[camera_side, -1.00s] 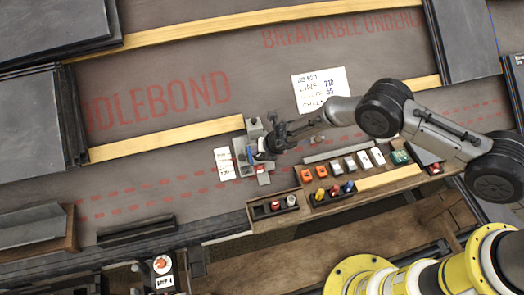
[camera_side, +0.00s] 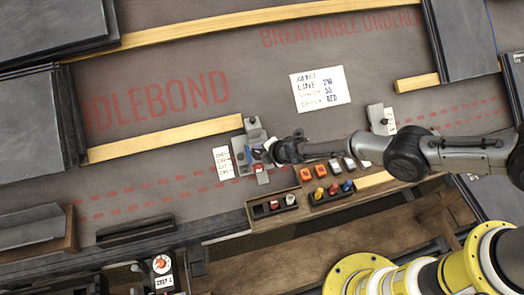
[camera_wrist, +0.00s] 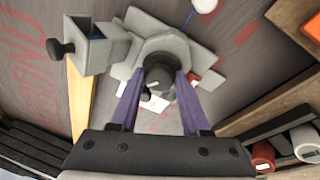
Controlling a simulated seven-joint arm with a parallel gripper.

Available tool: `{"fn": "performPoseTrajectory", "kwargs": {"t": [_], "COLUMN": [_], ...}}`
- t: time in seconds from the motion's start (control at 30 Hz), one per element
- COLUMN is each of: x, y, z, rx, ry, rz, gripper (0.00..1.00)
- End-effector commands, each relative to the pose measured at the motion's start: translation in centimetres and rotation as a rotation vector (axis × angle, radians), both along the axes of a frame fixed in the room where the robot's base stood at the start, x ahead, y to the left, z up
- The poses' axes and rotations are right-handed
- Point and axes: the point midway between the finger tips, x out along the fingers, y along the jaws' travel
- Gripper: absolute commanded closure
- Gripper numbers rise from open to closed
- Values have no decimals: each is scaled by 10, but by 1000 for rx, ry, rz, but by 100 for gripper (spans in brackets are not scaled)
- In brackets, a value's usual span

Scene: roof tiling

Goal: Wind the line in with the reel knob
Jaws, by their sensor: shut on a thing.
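The reel (camera_side: 240,158) is a grey fixture on the grey roof underlay, left of my gripper in the side view. In the wrist view, the reel's round grey body (camera_wrist: 178,46) sits on a flat plate. Its dark knob (camera_wrist: 158,74) stands between the two purple fingers of my gripper (camera_wrist: 160,80), which is shut on it. In the side view my gripper (camera_side: 268,153) is over the reel and hides part of it. A short piece of blue line (camera_wrist: 188,18) shows near the top of the wrist view. The wound line itself is hidden.
A job card (camera_side: 318,89) lies up and right of the reel, and a small label card (camera_side: 222,163) lies left of it. A grey bracket (camera_side: 380,120) stands farther right. Trays of coloured pieces (camera_side: 333,192) lie below. Yellow battens cross the underlay.

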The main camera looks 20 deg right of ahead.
Motion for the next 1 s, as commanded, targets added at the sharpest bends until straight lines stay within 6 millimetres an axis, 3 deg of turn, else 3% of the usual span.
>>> {"fn": "performPoseTrajectory", "kwargs": {"t": [1.0], "x": [-3], "y": [2], "z": [-2], "rx": [469], "ry": [0], "rz": [-669], "gripper": [100]}}
